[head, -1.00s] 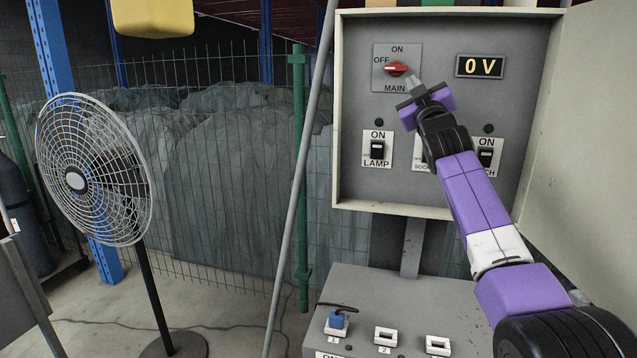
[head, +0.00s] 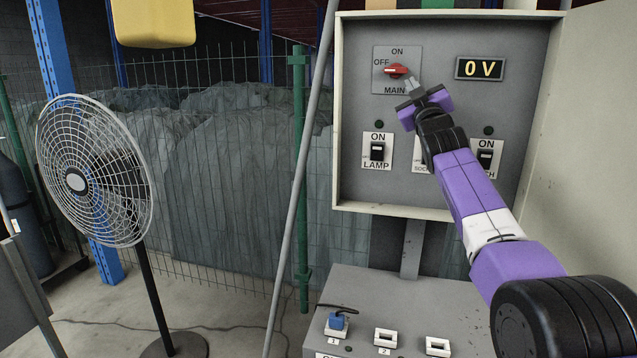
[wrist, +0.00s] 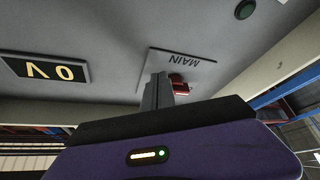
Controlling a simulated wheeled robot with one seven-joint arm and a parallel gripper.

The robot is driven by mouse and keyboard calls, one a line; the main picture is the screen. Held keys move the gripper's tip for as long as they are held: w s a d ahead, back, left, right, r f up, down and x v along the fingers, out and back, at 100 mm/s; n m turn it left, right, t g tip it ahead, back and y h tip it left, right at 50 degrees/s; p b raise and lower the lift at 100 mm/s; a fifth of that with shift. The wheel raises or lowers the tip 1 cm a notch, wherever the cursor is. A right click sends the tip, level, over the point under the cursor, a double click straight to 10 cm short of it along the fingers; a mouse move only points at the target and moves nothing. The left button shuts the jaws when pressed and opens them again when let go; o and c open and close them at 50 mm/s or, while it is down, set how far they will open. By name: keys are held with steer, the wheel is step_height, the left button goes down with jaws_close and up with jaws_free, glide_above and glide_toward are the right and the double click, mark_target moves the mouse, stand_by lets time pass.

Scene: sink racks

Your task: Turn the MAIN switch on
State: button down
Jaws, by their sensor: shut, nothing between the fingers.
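The MAIN switch is a red rotary knob (head: 396,71) on a grey plate marked ON at the top and OFF at the left. Its white pointer line lies roughly level, toward OFF. My gripper (head: 411,84) is shut and empty, with its fingertips just right of and below the knob in the head view. In the wrist view the picture is upside down; the shut fingers (wrist: 156,92) stand beside the red knob (wrist: 181,87) and partly cover it. I cannot tell whether they touch it.
The open panel box (head: 345,110) also holds a display (head: 480,67) reading 0 V, a LAMP switch (head: 377,150) and other switches partly behind my arm. A grey socket box (head: 365,290) stands below. A fan (head: 95,170) stands at the left.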

steer(key=shift+w+a+r, duration=0.1)
steer(key=shift+a+r, duration=0.3)
steer(key=shift+a, duration=0.1)
stand_by(1.0)
steer(key=shift+a+f, duration=0.1)
steer(key=shift+a, duration=0.05)
steer(key=shift+w+a+f+p, duration=0.15)
steer(key=shift+a+f+p, duration=0.15)
steer(key=shift+a+f, duration=0.15)
steer(key=shift+w+a+f, duration=0.15)
steer(key=shift+a+f, duration=0.1)
steer(key=shift+a, duration=0.3)
steer(key=shift+f, duration=0.2)
stand_by(0.5)
